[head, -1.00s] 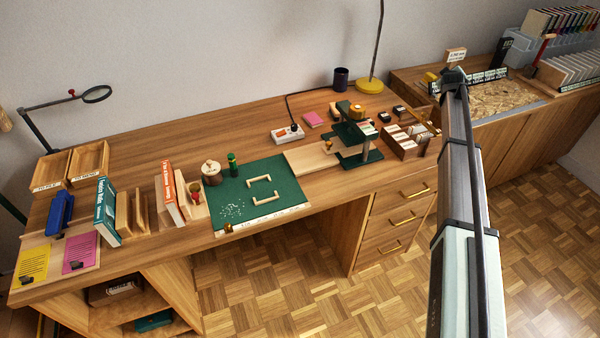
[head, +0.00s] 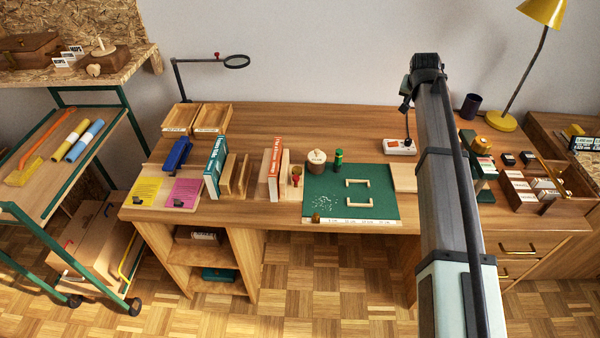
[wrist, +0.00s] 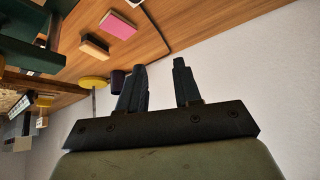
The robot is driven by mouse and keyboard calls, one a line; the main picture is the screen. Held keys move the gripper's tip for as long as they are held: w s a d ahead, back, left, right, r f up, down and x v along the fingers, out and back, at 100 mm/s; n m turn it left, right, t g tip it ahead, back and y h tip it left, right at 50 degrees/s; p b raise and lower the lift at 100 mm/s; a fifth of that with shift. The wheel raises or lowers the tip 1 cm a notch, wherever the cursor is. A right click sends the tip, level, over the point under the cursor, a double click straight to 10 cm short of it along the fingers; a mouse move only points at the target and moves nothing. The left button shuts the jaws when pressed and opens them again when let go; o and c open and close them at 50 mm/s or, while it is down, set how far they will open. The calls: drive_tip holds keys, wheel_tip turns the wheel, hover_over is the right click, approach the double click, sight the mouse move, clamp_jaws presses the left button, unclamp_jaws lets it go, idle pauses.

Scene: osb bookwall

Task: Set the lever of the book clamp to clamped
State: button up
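In the head view an orange-red book (head: 274,160) stands upright against a wooden block assembly on the desk. Beside it is a small wooden piece with a red top (head: 296,174), which looks like the book clamp's lever; at this size I cannot tell its setting. My gripper shows in the wrist view (wrist: 160,75) with its two dark fingers apart and nothing between them. In the head view my arm rises at the right, over the desk's right part, well away from the orange-red book. The fingers are not clear there.
A teal book (head: 215,165) and wooden uprights (head: 236,176) stand left of the orange-red book. A lidded pot (head: 316,163), a green bottle (head: 338,160) and a green mat (head: 335,205) lie to its right. A magnifier arm (head: 205,62) rises behind. The back middle of the desk is clear.

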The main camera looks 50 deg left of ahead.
drive_tip(key=s+a+m+g, duration=0.15)
drive_tip(key=s+a, duration=0.25)
drive_tip(key=s, duration=0.6)
drive_tip(key=s+a+m+g, duration=0.15)
drive_tip(key=s+a, duration=0.25)
drive_tip(key=s, duration=0.7)
wheel_tip(320, 180, up, 2)
drive_tip(key=m+g+h, duration=0.1)
drive_tip(key=g+h, duration=0.2)
hover_over(296, 177)
wheel_tip(296, 177, down, 13)
drive_tip(key=shift+a+f, duration=0.1)
drive_tip(key=shift+f, duration=0.1)
clamp_jaws()
